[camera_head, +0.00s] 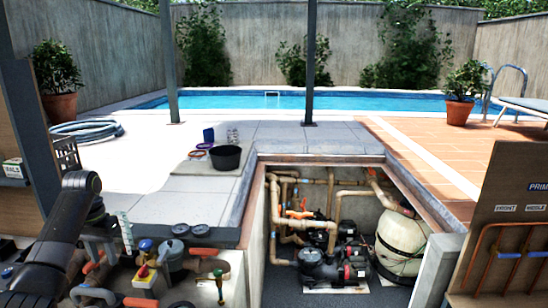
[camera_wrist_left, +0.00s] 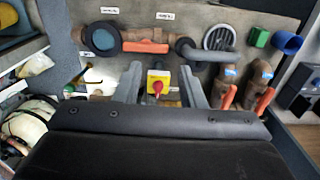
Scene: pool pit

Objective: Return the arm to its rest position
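My left arm (camera_head: 62,235) comes in from the left in the head view, black and bent, its wrist over the valve wall beside the pit. My left gripper (camera_wrist_left: 160,74) shows in the left wrist view with its two grey fingers apart and nothing held between them. Beyond the fingers, a yellow switch box (camera_wrist_left: 158,77) with a red knob sits on the wall in line with the gap. The same switch box (camera_head: 144,277) shows in the head view. I cannot tell the exact distance from fingertips to box. My right arm and gripper are not in view.
Orange-handled valves (camera_wrist_left: 146,47) and brown pipe fittings (camera_wrist_left: 262,82) surround the left gripper. The open pit holds pipes, a pump (camera_head: 318,263) and a cream tank (camera_head: 402,245). A black bucket (camera_head: 226,157) stands on the paving. A wooden panel (camera_head: 505,235) stands at right.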

